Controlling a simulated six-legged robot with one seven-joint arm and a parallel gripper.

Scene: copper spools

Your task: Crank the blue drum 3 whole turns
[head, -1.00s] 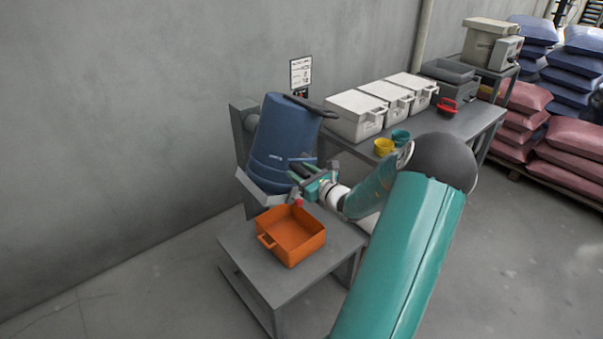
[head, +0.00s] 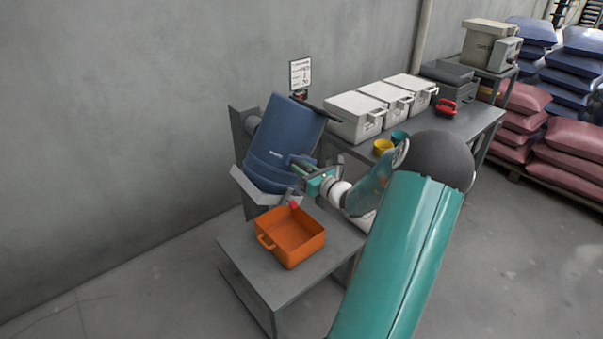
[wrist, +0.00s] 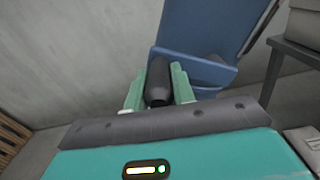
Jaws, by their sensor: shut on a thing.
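The blue drum (head: 283,140) is mounted tilted on a grey stand against the wall, its top leaning right. In the wrist view its blue side (wrist: 205,35) fills the upper middle. My gripper (head: 303,170) is at the drum's lower right side. In the wrist view my gripper (wrist: 159,88) has its green fingers shut on a dark cylindrical crank handle (wrist: 159,78), one finger on each side. The crank's arm is mostly hidden in the head view.
An orange bin (head: 291,238) stands on a low grey table (head: 285,285) below the drum. To the right, a bench (head: 470,125) holds white boxes (head: 355,115), yellow and teal cups and a red item. A sign (head: 300,74) hangs on the wall behind.

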